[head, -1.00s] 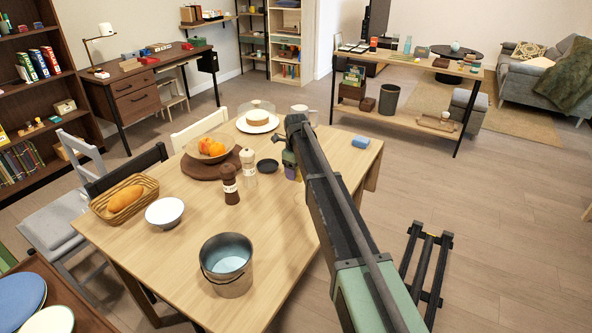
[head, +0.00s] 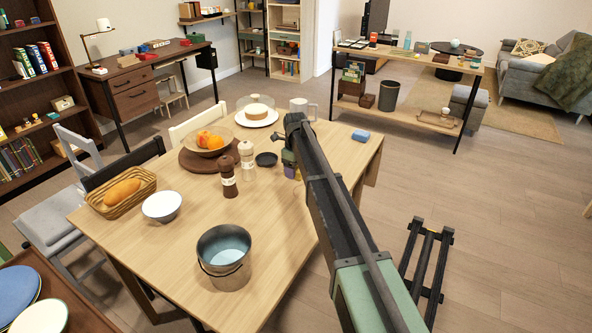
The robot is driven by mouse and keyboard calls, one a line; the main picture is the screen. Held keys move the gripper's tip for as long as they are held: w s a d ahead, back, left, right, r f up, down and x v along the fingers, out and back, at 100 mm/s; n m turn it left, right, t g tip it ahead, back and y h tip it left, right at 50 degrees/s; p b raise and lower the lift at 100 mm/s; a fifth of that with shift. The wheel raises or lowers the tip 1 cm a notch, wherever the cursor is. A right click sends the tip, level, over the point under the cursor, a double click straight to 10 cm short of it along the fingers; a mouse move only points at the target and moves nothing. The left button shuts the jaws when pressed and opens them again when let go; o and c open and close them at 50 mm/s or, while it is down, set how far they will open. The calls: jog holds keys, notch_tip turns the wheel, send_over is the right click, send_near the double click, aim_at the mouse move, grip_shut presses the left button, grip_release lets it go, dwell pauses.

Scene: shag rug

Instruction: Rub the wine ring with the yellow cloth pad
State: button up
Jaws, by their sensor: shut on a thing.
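My gripper (head: 290,161) is over the far right part of the wooden table (head: 190,240), seen from behind and largely covered by my own arm. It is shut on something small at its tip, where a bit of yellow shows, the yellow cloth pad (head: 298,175). Whether the pad touches the table cannot be told. No wine ring can be made out in the head view; the table just right of the gripper is hidden by my arm.
A dark small dish (head: 266,159), a pepper mill (head: 228,176) and a white-topped shaker (head: 246,155) stand left of the gripper. A metal bucket (head: 224,257) is nearer. A blue sponge (head: 361,135) lies at the far right.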

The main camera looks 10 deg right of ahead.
aim_at(296, 189)
notch_tip(296, 189, down, 6)
jog(key=b, duration=0.5)
jog(key=shift+s+d+r, duration=0.1)
jog(key=shift+s+d, duration=0.55)
jog(key=shift+d, duration=0.1)
jog(key=shift+s+d, duration=0.8)
jog(key=shift+d, duration=0.25)
jog(key=shift+s+d, duration=0.8)
jog(key=shift+d, duration=0.2)
jog(key=shift+w+a, duration=1.15)
jog(key=shift+a, duration=0.2)
jog(key=shift+w+a, duration=1.1)
jog(key=shift+a, duration=0.2)
notch_tip(296, 189, up, 8)
jog(key=p, duration=0.7)
jog(key=shift+a+f, duration=0.15)
jog(key=shift+f, duration=0.1)
